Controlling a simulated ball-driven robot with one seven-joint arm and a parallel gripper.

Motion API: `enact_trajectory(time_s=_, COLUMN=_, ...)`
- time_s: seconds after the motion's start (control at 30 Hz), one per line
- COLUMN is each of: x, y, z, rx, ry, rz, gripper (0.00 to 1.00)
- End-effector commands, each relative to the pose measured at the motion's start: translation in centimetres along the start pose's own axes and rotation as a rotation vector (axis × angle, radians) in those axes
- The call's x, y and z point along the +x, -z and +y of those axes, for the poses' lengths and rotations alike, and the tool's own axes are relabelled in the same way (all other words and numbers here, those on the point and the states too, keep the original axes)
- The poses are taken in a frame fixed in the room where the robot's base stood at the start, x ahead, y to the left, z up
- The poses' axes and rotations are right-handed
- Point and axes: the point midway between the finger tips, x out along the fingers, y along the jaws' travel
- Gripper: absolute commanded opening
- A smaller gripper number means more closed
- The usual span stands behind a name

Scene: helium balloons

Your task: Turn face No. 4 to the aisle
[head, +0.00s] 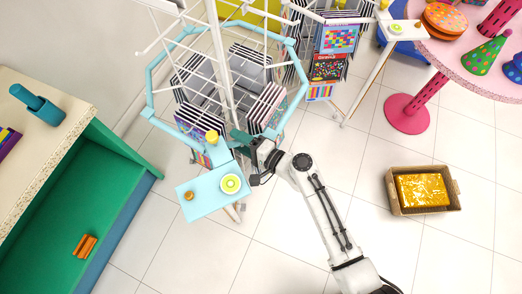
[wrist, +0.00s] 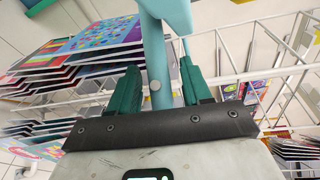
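A rotating card rack stands at the upper middle of the head view. Its light-blue frame (head: 149,100) surrounds white wire pockets (head: 232,75) of striped-edged cards. My gripper (head: 240,138) is at the frame's near right side. In the wrist view, the teal fingers of my gripper (wrist: 158,88) are apart, one on each side of a light-blue bar (wrist: 157,45). A narrow gap shows beside the left finger; contact on the right is unclear. I cannot read any face number.
A light-blue shelf (head: 205,205) with a green-yellow disc (head: 231,183) juts out below the rack. A second card rack (head: 335,50) and a pink table (head: 470,65) stand at upper right. A crate (head: 452,207) sits on the floor. A green-fronted counter (head: 60,200) is left. Lower-middle floor is open.

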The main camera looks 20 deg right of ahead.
Motion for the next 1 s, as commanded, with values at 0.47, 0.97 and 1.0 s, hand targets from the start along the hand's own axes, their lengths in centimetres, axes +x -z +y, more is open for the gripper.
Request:
enact_trajectory(time_s=0.47, x=-1.4, y=-0.1, z=0.0, rx=0.002, ry=-0.001, rz=0.000, gripper=0.48)
enact_trajectory(time_s=0.97, x=-4.6, y=0.0, z=0.0, rx=0.002, ry=-0.001, rz=0.000, gripper=0.48)
enact_trajectory(time_s=1.0, x=-4.9, y=0.0, z=0.0, rx=0.002, ry=0.000, rz=0.000, gripper=0.48)
